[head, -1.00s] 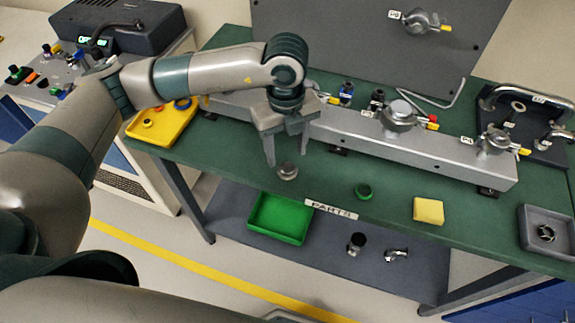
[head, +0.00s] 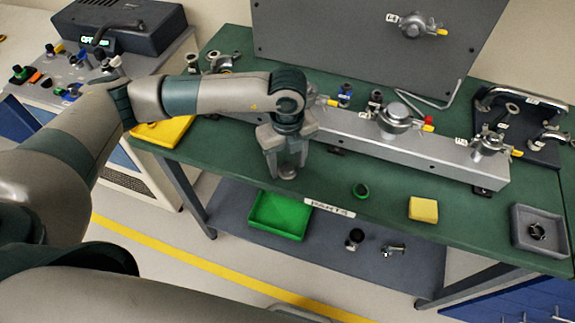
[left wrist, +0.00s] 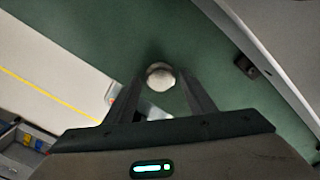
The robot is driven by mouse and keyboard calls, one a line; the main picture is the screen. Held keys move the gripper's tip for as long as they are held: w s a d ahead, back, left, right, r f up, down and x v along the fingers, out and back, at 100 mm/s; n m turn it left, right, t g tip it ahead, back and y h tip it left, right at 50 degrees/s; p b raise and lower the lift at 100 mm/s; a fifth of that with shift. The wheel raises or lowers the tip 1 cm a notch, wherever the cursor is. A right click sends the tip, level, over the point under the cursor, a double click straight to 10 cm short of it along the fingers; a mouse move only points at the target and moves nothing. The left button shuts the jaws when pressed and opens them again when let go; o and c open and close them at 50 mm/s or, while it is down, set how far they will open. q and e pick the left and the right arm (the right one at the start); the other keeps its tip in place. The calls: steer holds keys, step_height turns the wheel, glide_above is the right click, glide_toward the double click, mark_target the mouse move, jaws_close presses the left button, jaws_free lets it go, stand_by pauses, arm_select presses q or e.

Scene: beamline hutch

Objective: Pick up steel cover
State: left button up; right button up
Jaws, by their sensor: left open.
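The steel cover (head: 287,172) is a small round silvery piece on the green bench top near its front edge. In the left wrist view the steel cover (left wrist: 160,76) lies between the fingertips. My left gripper (head: 286,165) points down over it with its fingers apart, one on either side. It also shows in the left wrist view (left wrist: 163,78). I cannot tell whether the fingers touch the cover. My right gripper is not in view.
A long metal beam (head: 420,152) with clamped fittings runs behind the cover. A green tray (head: 279,216) sits on the lower shelf.

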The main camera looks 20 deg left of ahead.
mark_target(289, 168)
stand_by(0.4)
arm_select(q)
steer(key=c, duration=0.9)
steer(key=shift+r+b, duration=0.65)
steer(key=shift+r, duration=0.15)
steer(key=shift+s+d+r+b, duration=0.1)
steer(key=shift+d+r+b, duration=0.1)
steer(key=shift+r+b, duration=0.8)
steer(key=s+d+r+b, duration=0.1)
steer(key=s+d+r, duration=0.2)
steer(key=s+d, duration=0.1)
steer(key=s+d+r+b, duration=0.1)
steer(key=s+d+r, duration=0.2)
steer(key=s+r, duration=0.1)
steer(key=shift+s+d+r+b, duration=0.1)
steer(key=shift+d+r+b, duration=0.15)
steer(key=shift+d+b, duration=0.15)
